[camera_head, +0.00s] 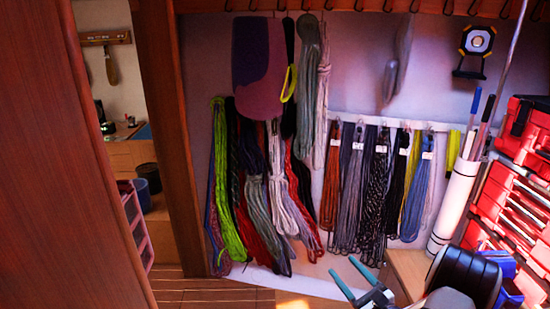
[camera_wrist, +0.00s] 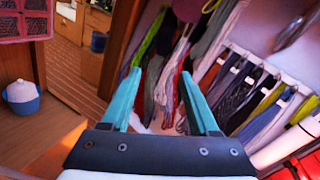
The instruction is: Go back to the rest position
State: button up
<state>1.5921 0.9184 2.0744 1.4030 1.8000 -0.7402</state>
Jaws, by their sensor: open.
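My gripper (camera_head: 355,277) shows at the bottom of the head view, with two teal fingers spread apart and nothing between them. In the wrist view my gripper (camera_wrist: 160,92) is also open and empty, pointing toward the hanging lines. Coiled lines (camera_head: 255,190) in green, red, grey and purple hang on the left of the alcove wall, beyond the gripper. Another row of coiled lines (camera_head: 375,190) hangs from a white rail (camera_head: 395,122) on the right. The gripper appears apart from all of them.
A white cylinder (camera_head: 455,205) and red racks (camera_head: 510,195) stand on the right. A wooden panel (camera_head: 70,160) fills the left side. A blue and white container (camera_wrist: 22,97) is on the left in the wrist view. Open floor (camera_wrist: 85,75) lies beyond it.

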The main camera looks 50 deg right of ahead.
jog(key=w+a+r+n+g+y, duration=0.1)
jog(key=w+a+r+n+y, duration=0.1)
jog(key=w+a+n+y, duration=0.45)
jog(key=w+a+r+n+g+y, duration=0.2)
jog(key=a+r+n, duration=0.15)
jog(key=a, duration=0.65)
jog(key=w+a+r+n+g+y, duration=0.1)
jog(key=w+a+r+n+y, duration=0.1)
jog(key=w+a+n+y, duration=0.45)
jog(key=s+a+r+n+g+h, duration=0.1)
jog(key=s+a+n+g+h, duration=0.1)
jog(key=s+a+n+g, duration=0.45)
jog(key=s+a+n+g+h, duration=0.15)
jog(key=s+a+n, duration=0.25)
jog(key=a+n, duration=0.5)
jog(key=s+a+g+h, duration=0.2)
jog(key=s+a+g, duration=0.2)
jog(key=s+a, duration=0.3)
jog(key=s, duration=0.4)
jog(key=shift+s+f, duration=0.25)
jog(key=shift+f, duration=0.15)
jog(key=shift+h, duration=0.25)
